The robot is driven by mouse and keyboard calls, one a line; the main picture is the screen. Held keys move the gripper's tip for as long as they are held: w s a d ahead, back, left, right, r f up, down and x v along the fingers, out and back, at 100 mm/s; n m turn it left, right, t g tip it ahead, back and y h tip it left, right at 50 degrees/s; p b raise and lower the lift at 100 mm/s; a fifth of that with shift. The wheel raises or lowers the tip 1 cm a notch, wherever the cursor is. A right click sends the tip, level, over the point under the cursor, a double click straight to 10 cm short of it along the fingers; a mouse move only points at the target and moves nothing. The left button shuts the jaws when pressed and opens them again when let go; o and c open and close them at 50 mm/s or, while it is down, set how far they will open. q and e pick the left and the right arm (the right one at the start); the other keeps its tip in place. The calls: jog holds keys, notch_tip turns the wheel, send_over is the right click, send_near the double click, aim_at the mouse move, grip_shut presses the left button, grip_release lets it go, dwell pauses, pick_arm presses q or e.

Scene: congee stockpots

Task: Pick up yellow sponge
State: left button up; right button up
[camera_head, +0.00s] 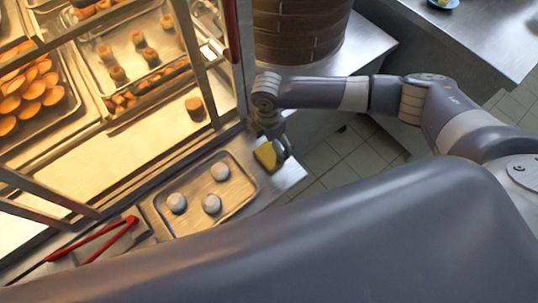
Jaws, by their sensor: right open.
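The yellow sponge (265,156) lies near the right end of the steel counter, just past the right edge of a tray. My right gripper (275,148) is right at the sponge, reaching down over it from above, with its fingers close to the sponge's right side. The gripper partly covers the sponge. It is open; whether a finger touches the sponge is too small to tell. My left gripper is not in view.
A metal tray (236,199) with several pale round items stands beside the sponge. Red-handled tongs (112,238) lie further left. A lit glass food case (225,105) borders the counter behind. A brown stacked steamer (297,30) stands beyond. The tiled floor is below right.

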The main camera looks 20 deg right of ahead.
aim_at(269, 154)
jog(key=shift+d+f, duration=0.1)
jog(key=shift+f, duration=3.45)
jog(key=shift+c, duration=0.2)
jog(key=c, duration=1)
